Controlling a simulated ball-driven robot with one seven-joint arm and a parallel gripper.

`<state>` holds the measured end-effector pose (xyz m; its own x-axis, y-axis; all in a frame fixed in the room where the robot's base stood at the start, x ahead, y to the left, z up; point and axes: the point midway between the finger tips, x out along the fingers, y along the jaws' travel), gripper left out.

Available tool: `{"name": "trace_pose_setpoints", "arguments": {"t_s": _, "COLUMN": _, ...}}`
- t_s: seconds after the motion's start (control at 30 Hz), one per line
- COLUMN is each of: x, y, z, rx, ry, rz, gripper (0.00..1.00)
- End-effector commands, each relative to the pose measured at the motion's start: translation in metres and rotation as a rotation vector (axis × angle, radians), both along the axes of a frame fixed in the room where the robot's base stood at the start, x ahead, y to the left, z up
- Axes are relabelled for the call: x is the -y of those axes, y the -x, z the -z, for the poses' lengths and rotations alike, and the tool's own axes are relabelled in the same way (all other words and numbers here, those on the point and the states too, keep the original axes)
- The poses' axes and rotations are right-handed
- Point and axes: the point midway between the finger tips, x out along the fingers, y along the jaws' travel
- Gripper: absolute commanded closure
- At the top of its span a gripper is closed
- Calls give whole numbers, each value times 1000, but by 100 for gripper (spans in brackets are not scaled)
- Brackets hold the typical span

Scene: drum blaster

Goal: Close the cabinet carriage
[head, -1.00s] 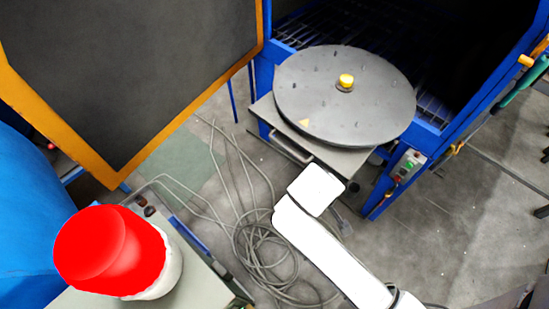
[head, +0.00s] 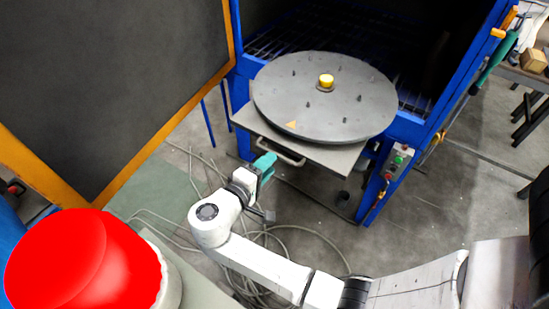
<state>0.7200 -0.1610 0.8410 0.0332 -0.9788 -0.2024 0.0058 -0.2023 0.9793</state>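The cabinet carriage is a grey tray (head: 335,157) carrying a round dark turntable (head: 290,90) with a yellow knob (head: 326,80) at its centre. It sticks out of the front of the blue cabinet (head: 412,128). A metal handle (head: 280,152) runs along its front edge. My gripper (head: 266,162), with teal fingers, is at the left end of this handle. I cannot tell whether it touches the handle or whether its fingers are open or shut.
The cabinet door (head: 100,85), dark with an orange frame, stands open at left. A red dome (head: 80,262) is at lower left. Grey cables (head: 265,270) lie on the floor under my arm. A control box (head: 398,160) is on the cabinet's right post. Floor at right is mostly clear.

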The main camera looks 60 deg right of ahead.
Motion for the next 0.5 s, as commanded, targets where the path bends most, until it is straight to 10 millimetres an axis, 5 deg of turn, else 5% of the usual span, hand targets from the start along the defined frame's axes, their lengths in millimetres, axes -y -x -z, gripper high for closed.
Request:
{"name": "trace_pose_setpoints", "arguments": {"t_s": 0.2, "x": 30, "y": -1, "z": 6, "rx": 0, "ry": -1, "rz": 2, "gripper": 63}}
{"name": "trace_pose_setpoints", "arguments": {"t_s": 0.5, "x": 42, "y": -1, "z": 9, "rx": 1, "ry": -2, "rz": 0, "gripper": 63}}
